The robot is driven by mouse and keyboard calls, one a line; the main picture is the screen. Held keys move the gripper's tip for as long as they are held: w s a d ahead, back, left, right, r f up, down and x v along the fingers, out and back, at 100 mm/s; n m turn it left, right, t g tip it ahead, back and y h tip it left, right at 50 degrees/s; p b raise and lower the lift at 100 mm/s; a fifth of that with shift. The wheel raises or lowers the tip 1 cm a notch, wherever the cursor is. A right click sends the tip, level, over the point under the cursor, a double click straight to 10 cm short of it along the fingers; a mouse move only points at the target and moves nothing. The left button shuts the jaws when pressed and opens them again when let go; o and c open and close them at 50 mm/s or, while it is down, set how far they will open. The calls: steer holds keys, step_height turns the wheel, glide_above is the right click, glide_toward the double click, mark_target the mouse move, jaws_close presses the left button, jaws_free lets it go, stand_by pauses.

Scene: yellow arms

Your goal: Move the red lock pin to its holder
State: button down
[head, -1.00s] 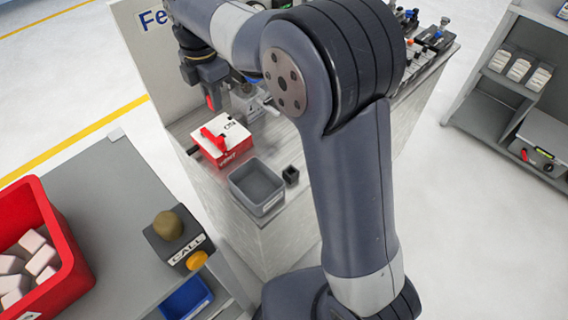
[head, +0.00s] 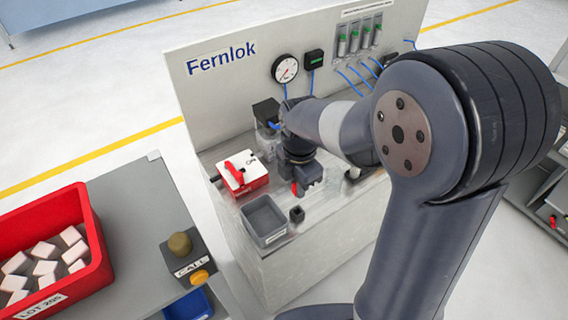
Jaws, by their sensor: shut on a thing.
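My gripper (head: 298,186) points down over the front of the grey bench, shut on the red lock pin (head: 294,189). Only a short red piece of the pin shows below the jaws; the rest is hidden. A small black block with a dark opening (head: 297,215), which looks like the holder, stands on the bench just in front of the pin. The pin appears above and behind this block; I cannot tell the exact height gap, but they look apart.
A red and white box with a red handle (head: 243,181) stands left of my gripper. A grey open bin (head: 264,217) sits left of the black block. The Fernlok panel (head: 222,85) with a gauge (head: 286,69) rises behind. A call box (head: 187,258) and red crate (head: 92,235) are at left.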

steer(key=shift+s+d+f, duration=0.2)
steer(key=shift+s+f, duration=0.05)
steer(key=shift+f+b, duration=2.25)
steer(key=shift+f, duration=0.4)
steer(key=shift+f+b, duration=0.75)
steer(key=shift+f, duration=0.35)
steer(key=c, duration=1.2)
jaws_free()
steer(key=shift+c, duration=0.2)
steer(key=shift+r, duration=0.1)
step_height(320, 180, up, 9)
steer(key=p, duration=0.7)
steer(key=shift+r+p, duration=0.1)
steer(key=shift+p, duration=0.25)
